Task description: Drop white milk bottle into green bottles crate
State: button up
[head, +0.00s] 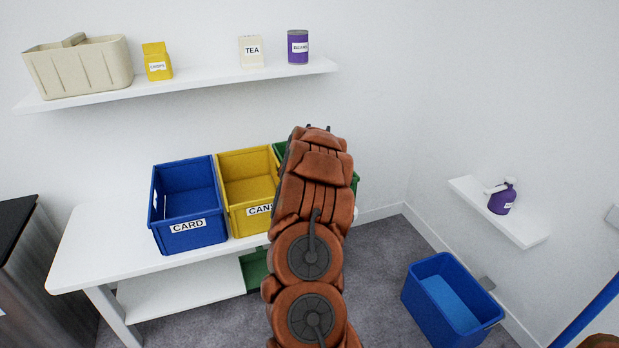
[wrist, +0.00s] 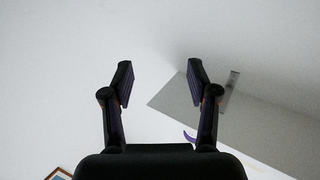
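No white milk bottle shows in either view. My arm rises through the middle of the head view and hides most of a green crate (head: 355,181) on the white table; only its edges show, so I cannot read its label. In the wrist view my gripper (wrist: 160,84) is open with its two fingers wide apart. Nothing is between them; a plain pale surface lies behind. In the head view the gripper is mostly hidden by my own arm.
A blue CARD crate (head: 188,205) and a yellow CAN crate (head: 248,188) stand on the table (head: 95,240). A wall shelf (head: 190,82) holds a basket, cartons and a can. A blue bin (head: 452,300) stands on the floor.

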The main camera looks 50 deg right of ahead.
jog(key=shift+a, duration=0.1)
jog(key=v, duration=1.2)
dwell(0.4)
jog(key=shift+s, duration=0.1)
dwell(0.4)
